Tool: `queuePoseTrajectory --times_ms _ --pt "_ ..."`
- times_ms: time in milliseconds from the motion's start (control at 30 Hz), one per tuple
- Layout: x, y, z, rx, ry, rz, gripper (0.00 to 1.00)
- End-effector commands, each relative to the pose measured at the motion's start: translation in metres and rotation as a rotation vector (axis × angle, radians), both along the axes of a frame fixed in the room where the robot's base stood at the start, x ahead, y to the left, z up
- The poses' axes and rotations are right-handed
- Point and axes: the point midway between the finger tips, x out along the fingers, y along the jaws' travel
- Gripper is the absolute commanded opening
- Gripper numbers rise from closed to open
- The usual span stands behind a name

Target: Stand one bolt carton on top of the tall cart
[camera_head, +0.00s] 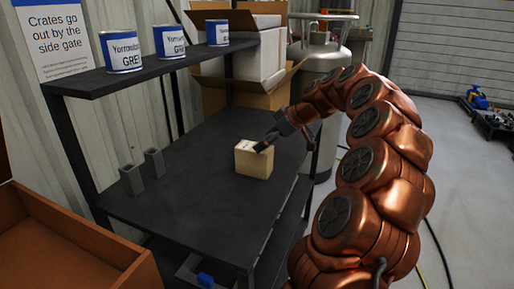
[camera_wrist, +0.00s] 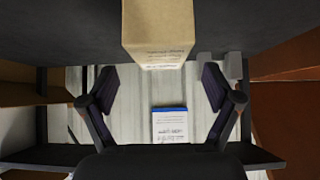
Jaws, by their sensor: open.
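A tan bolt carton (camera_head: 252,164) stands upright on a dark table top (camera_head: 205,205). It also shows at the top middle of the wrist view (camera_wrist: 158,35), with small print on it. My gripper (camera_head: 266,142) is at the carton's upper right edge in the head view. In the wrist view my gripper (camera_wrist: 158,92) has its two fingers spread wide, with nothing held between them. The carton lies above the fingertips in that picture; I cannot tell whether a finger touches it. I cannot tell whether the dark table is the tall cart.
Two grey blocks (camera_head: 131,180) stand left of the carton. A shelf (camera_head: 85,83) above the table holds labelled cans (camera_head: 122,50). Cardboard boxes (camera_head: 262,97) and a gas cylinder (camera_head: 325,75) are behind. An orange-brown crate (camera_head: 75,235) is front left. Open floor (camera_head: 455,150) lies right.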

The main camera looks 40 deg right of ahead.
Motion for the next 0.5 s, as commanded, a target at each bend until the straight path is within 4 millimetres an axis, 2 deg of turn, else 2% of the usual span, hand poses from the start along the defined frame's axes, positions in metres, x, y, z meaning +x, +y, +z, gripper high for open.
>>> queuePoseTrajectory --times_ms 200,500 --pt "-0.025 -0.016 0.030 -0.001 -0.005 -0.004 0.89" --pt "-0.043 -0.026 0.051 -0.002 -0.004 -0.002 0.89"
